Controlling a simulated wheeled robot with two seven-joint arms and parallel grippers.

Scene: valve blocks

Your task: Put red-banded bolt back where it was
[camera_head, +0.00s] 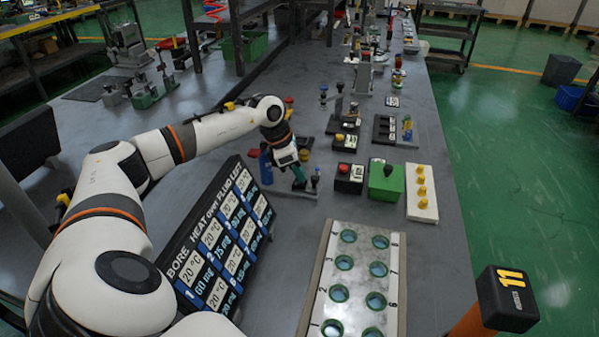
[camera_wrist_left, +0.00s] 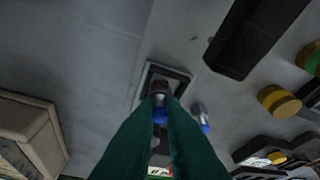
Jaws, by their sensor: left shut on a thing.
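My left gripper (camera_head: 299,174) reaches down to the table just behind the black list board. In the left wrist view its green fingers (camera_wrist_left: 162,112) are closed together on a grey cylindrical piece with a blue band (camera_wrist_left: 159,98). This piece is upright over a small square dark-rimmed plate (camera_wrist_left: 150,74); I cannot tell whether it touches it. A second small grey piece with a blue end (camera_wrist_left: 201,117) is to the right, apart from the fingers. I cannot make out a red band on the held piece. My right gripper is not in view.
The list board (camera_head: 225,235) stands left of a pale block with numbered green-rimmed holes (camera_head: 319,290). A blue cylinder (camera_head: 265,166) is beside the gripper. A black box with a red knob (camera_head: 349,178), a green box (camera_head: 386,184) and a white strip with yellow knobs (camera_head: 421,205) stand to the right.

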